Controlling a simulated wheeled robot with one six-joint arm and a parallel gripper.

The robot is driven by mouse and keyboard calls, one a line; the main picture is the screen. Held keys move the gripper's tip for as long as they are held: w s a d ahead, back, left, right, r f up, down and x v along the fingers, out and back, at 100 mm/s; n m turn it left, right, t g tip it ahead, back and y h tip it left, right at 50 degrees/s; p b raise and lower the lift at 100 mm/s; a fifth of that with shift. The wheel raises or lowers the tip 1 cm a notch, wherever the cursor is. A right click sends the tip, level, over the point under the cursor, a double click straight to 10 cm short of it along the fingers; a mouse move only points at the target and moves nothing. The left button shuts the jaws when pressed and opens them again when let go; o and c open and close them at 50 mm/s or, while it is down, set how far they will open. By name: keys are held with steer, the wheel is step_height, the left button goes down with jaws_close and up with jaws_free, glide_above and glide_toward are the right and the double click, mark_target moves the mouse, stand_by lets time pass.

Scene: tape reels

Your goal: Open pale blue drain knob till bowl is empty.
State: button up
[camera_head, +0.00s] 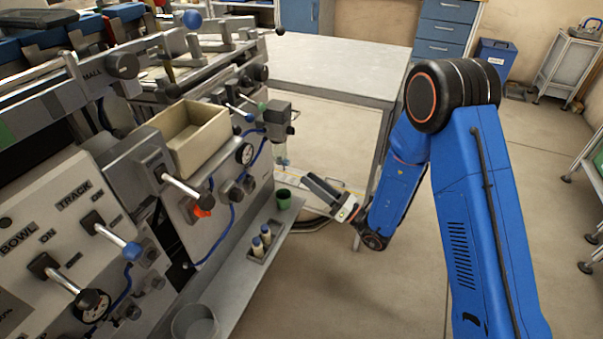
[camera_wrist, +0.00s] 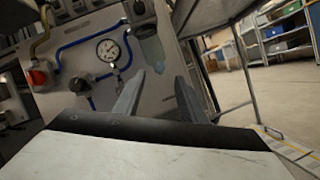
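A grey filter unit (camera_head: 277,112) hangs on the right end of the machine, with a clear bowl (camera_head: 281,143) under it. A small pale blue knob (camera_head: 282,162) sits at the bowl's lower end. In the wrist view, the bowl (camera_wrist: 151,48) looks bluish and the knob (camera_wrist: 159,68) shows at its bottom, beyond my fingers. The liquid level is too small to tell. My gripper (camera_head: 318,190) is right of and below the knob, apart from it. In the wrist view my gripper (camera_wrist: 158,98) has its two fingers spread with nothing between them.
A green cup (camera_head: 283,199) stands on the ledge below the bowl. Two small bottles (camera_head: 262,241) are nearer on that ledge. A gauge (camera_head: 244,154) and blue hoses are left of the bowl.

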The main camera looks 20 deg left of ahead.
steer(key=v, duration=1)
steer(key=shift+d, duration=0.2)
steer(key=shift+s, duration=0.1)
steer(key=s+d+r+n+g, duration=0.1)
steer(key=s+r+n+g, duration=0.75)
steer(key=r, duration=0.25)
steer(key=s+d+r+n+g+h, duration=0.5)
steer(key=s+d+n+h, duration=0.2)
steer(key=s+n, duration=0.25)
steer(key=s+d+n+t+h, duration=0.3)
steer(key=d+h, duration=0.1)
steer(key=d, duration=0.4)
steer(key=s+d+n+t+h, duration=0.2)
steer(key=s+d+n+h, duration=0.15)
steer(key=d, duration=0.35)
steer(key=d+r+n+t+h, duration=0.1)
steer(key=d+r+t+h, duration=0.1)
steer(key=d, duration=0.5)
steer(key=d+r+n+t+h, duration=0.1)
steer(key=d+t+h, duration=0.3)
steer(key=d, duration=0.4)
steer(key=shift+d+r+t+h, duration=0.35)
steer(key=shift+r+t, duration=0.5)
